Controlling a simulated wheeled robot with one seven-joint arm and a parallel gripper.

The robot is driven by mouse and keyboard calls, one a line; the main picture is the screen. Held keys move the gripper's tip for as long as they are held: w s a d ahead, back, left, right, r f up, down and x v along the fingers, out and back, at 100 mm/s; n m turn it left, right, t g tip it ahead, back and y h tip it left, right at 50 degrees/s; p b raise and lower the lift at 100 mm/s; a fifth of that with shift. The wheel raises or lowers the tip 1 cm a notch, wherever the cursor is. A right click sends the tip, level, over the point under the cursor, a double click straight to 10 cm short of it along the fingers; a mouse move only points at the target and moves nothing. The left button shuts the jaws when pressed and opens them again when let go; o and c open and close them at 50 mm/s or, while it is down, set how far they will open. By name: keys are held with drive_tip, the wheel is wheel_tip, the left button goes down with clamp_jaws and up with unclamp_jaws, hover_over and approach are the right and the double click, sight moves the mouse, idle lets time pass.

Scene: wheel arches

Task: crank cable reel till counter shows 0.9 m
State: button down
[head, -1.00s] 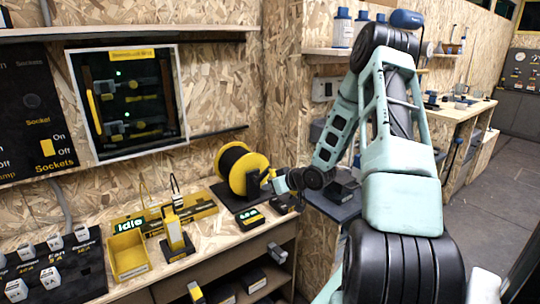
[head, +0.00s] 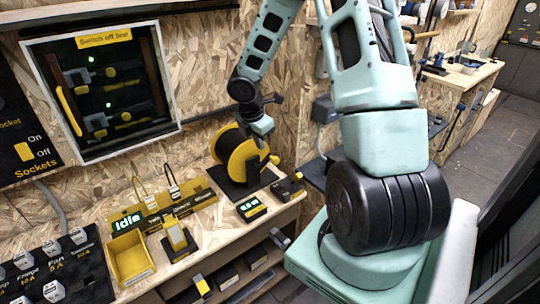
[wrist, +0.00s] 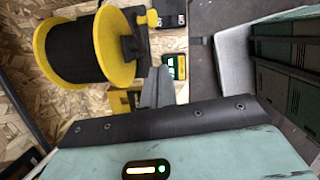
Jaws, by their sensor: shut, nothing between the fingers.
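The cable reel (head: 239,150), a black drum with yellow flanges, stands on a dark base on the bench; it also shows in the wrist view (wrist: 75,48). Its black crank arm ends in a yellow handle (wrist: 153,18). The small counter (head: 251,208) in front of the reel has green digits too small to read surely. My gripper (head: 262,133) is at the reel's upper right, apart from the handle. In the wrist view its grey fingers (wrist: 157,88) are shut and empty, below the handle in the picture.
A yellow bin (head: 130,258) and a display reading "Idle" (head: 128,222) stand left on the bench. A glass-fronted switch cabinet (head: 100,90) hangs on the wall behind. A dark block (head: 287,188) sits right of the counter.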

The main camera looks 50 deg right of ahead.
drive_tip(key=d+f, duration=0.5)
drive_tip(key=f, duration=0.4)
drive_tip(key=shift+d, duration=0.2)
drive_tip(key=shift+d+p, duration=0.1)
drive_tip(key=shift+p, duration=0.75)
drive_tip(key=shift+d+f+y+p, duration=0.15)
drive_tip(key=shift+y+p, duration=0.15)
drive_tip(key=shift+p, duration=0.3)
drive_tip(key=shift+s+d+y+p, duration=0.1)
drive_tip(key=shift+y+p, duration=0.2)
drive_tip(key=shift+p, duration=0.45)
